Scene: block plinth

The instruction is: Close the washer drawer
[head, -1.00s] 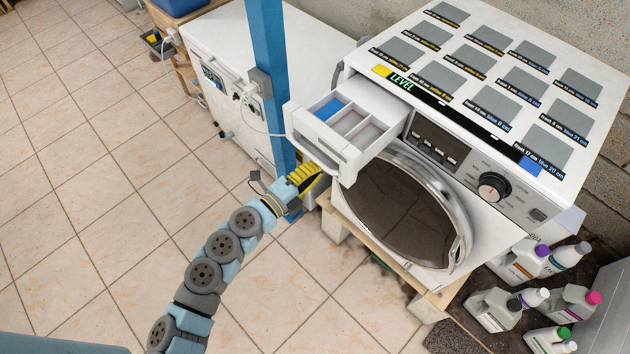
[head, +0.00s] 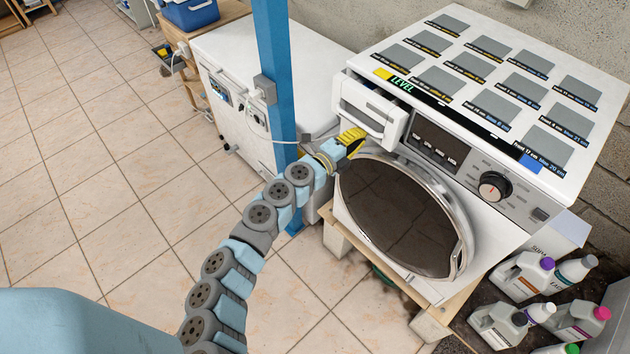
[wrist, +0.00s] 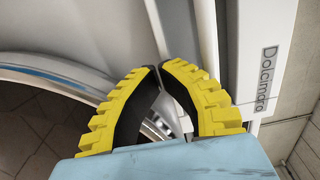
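The washer drawer (head: 372,112) is white and sits at the upper left of the washing machine's front. My gripper (head: 357,137), with yellow ribbed fingers, is just below the drawer front. In the wrist view the fingertips (wrist: 160,67) come together with nothing seen between them. They are close to the edge of a white panel marked "Dolcimara" (wrist: 266,78); I cannot tell whether they touch it.
The washing machine (head: 505,215) has a round dark door (head: 400,215) below the drawer and a control knob (head: 493,187). A blue post (head: 276,80) stands left of the gripper, before a white appliance (head: 235,65). Several bottles (head: 522,275) stand at lower right.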

